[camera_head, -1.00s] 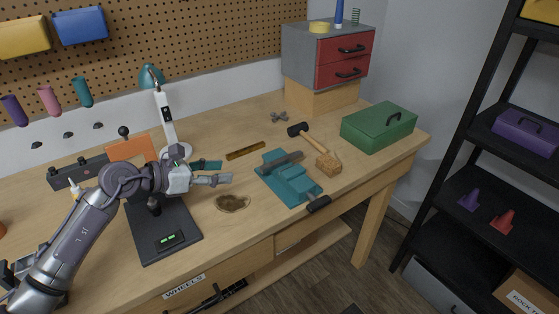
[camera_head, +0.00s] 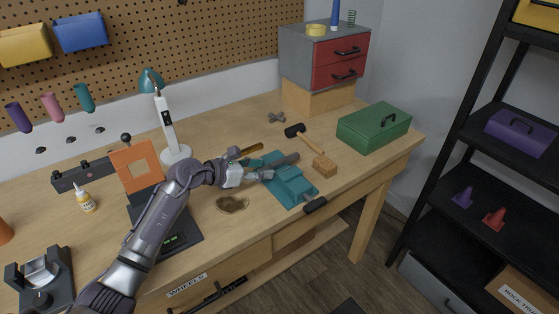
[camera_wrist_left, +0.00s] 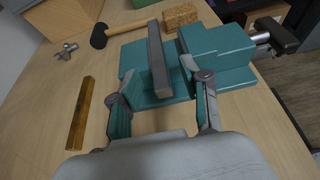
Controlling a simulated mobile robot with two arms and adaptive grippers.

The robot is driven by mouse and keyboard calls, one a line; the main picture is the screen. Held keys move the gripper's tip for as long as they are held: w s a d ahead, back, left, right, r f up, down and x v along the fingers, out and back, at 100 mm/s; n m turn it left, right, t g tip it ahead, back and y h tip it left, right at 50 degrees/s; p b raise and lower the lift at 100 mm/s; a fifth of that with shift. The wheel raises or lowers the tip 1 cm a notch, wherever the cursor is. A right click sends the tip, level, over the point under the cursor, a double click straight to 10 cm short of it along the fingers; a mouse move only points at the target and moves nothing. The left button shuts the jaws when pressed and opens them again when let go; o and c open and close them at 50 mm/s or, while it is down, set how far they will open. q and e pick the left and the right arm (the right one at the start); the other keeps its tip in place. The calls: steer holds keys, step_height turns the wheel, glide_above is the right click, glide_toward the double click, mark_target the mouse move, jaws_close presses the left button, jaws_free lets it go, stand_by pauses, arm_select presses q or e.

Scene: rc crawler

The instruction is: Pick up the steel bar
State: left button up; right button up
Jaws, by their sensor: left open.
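The steel bar (camera_head: 283,160) is a grey bar lying across the teal vise (camera_head: 290,187) on the bench. In the left wrist view the steel bar (camera_wrist_left: 157,58) sticks out from the vise jaws (camera_wrist_left: 222,48) with its near end toward me. My left gripper (camera_head: 263,170) is open at the left side of the vise. In the left wrist view its fingertips (camera_wrist_left: 158,88) are spread on either side of the bar's near end, with no contact visible. My right gripper is not in view.
A brass-coloured bar (camera_wrist_left: 80,112) lies left of the fingers in the wrist view. A mallet (camera_head: 305,137), a wooden block (camera_head: 325,166) and a green toolbox (camera_head: 374,127) are behind and right of the vise.

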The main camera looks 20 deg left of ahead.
arm_select(q)
steer(key=shift+w+d, duration=0.15)
steer(key=shift+w, duration=0.05)
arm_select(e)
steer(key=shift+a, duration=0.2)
arm_select(q)
steer(key=shift+s, duration=0.1)
steer(key=shift+c, duration=0.8)
jaws_close()
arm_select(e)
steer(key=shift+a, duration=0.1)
